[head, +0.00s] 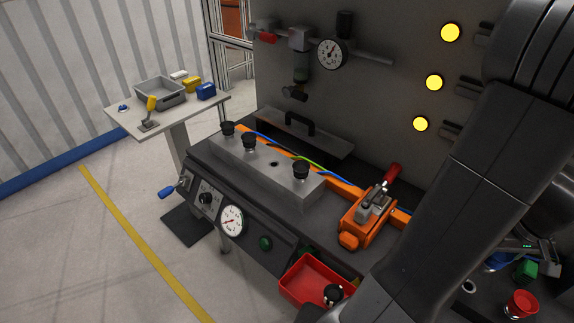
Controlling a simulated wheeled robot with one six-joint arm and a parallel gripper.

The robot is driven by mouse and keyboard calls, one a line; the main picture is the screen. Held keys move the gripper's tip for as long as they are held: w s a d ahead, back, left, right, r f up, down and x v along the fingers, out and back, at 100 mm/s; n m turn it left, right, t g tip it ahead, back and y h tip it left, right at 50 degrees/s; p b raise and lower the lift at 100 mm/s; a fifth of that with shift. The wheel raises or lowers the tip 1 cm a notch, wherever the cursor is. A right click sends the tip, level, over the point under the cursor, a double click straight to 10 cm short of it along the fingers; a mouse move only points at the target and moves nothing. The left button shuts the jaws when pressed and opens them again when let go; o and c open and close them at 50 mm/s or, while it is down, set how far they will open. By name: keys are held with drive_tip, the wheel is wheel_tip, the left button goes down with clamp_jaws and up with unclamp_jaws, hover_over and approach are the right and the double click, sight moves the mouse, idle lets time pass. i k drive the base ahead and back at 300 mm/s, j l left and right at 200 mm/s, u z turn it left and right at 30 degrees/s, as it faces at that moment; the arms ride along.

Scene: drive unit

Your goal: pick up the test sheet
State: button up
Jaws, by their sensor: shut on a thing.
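I cannot make out a test sheet anywhere in the head view. My gripper's fingers do not show clearly either. My dark arm fills the right side of the view and hides part of the bench behind it. A small grey device with green lights (528,246) shows at the right edge, partly behind my arm. I cannot tell what it is.
A bench holds a metal block with black knobs (262,163), an orange clamp with a red handle (367,217) and a red bin (305,282).

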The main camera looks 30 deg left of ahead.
sight(304, 128)
drive_tip(key=i+j+z, duration=0.1)
drive_tip(key=j, duration=0.8)
drive_tip(key=i+j, duration=0.15)
drive_tip(key=j, duration=1.05)
drive_tip(key=i+j+u, duration=0.1)
drive_tip(key=j, duration=0.5)
drive_tip(key=i+j, duration=0.1)
drive_tip(key=j, duration=0.5)
